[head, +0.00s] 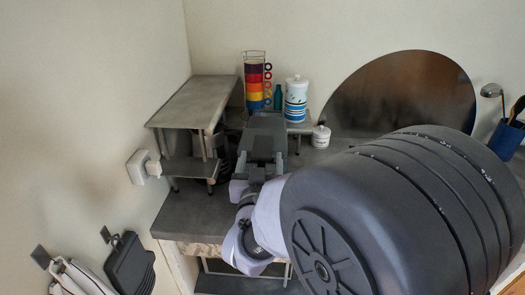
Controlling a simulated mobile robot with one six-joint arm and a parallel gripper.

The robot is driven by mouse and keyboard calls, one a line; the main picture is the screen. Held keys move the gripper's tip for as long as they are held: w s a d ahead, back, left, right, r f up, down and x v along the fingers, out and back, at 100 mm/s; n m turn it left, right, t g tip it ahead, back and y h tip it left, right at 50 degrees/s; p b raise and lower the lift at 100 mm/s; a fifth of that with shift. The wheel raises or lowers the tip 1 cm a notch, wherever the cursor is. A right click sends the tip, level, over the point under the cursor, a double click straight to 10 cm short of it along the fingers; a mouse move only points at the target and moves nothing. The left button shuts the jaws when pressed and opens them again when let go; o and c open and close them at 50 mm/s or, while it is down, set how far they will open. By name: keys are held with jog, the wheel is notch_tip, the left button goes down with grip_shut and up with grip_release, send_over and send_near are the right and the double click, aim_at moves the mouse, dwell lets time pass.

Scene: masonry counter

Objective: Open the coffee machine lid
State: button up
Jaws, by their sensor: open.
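My gripper (265,137) reaches over the back left of the counter, seen from behind and above. It is open, and I see nothing held in it. A dark rounded thing (225,152) shows just left of my gripper, beside the metal shelf; it may be the coffee machine. Most of it is hidden behind my gripper and the shelf. I cannot make out its lid or whether my gripper touches it.
A metal shelf (195,100) stands close on the left. Behind are stacked coloured cups (254,85), a teal bottle (278,97), a white canister (296,98) and a small white jar (321,137). A large round dark panel (400,92) leans on the wall. The front left counter (190,216) is clear.

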jog(key=shift+c, duration=0.4)
grip_shut()
jog(key=shift+r, duration=0.1)
